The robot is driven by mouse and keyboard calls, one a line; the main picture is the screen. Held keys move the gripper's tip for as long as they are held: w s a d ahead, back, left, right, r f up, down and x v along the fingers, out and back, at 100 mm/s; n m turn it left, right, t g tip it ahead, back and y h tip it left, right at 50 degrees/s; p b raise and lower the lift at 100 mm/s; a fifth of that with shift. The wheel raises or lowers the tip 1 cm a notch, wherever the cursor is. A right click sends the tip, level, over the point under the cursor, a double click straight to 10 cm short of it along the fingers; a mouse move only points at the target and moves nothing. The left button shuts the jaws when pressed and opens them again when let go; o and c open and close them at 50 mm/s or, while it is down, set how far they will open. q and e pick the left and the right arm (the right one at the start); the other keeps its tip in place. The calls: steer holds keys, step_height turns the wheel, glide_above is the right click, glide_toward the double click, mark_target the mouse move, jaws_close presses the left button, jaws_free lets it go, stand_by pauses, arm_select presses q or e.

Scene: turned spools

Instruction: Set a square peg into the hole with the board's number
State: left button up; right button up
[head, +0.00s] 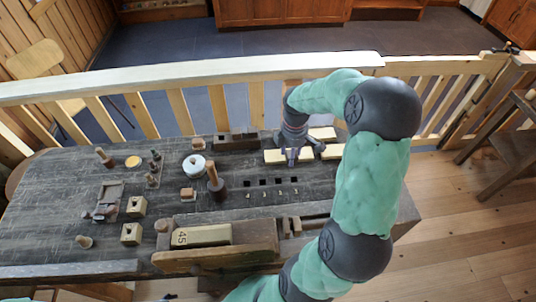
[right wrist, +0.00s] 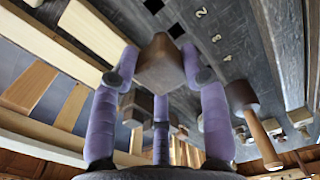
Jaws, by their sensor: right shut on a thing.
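My right gripper (head: 291,155) is over the far part of the dark bench, behind the row of holes. In the right wrist view its purple fingers (right wrist: 158,75) are shut on a brown square peg (right wrist: 161,62), with its end facing the camera. Several square holes (head: 263,181) run across the bench, with small pale figures in front of them. In the right wrist view two dark holes (right wrist: 177,30) show near the figures 2, 3 and 4; the peg hides others. A pale board (head: 208,235) at the bench front bears a marking that looks like 45. My left gripper is out of view.
A mallet (head: 215,183) stands upright left of the holes, near a white round thing (head: 194,166). Pale wood pieces (head: 275,156) lie beside my right gripper. Dark blocks (head: 237,142) stand at the far edge. A railing (head: 180,83) runs behind the bench.

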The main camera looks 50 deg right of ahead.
steer(key=shift+s+d+r, duration=0.2)
steer(key=shift+s+d, duration=0.4)
steer(key=shift+s, duration=0.1)
steer(key=shift+f, duration=0.1)
steer(key=shift+f+b, duration=4.95)
steer(key=shift+f, duration=1.05)
steer(key=shift+f, duration=0.25)
steer(key=o, duration=1.2)
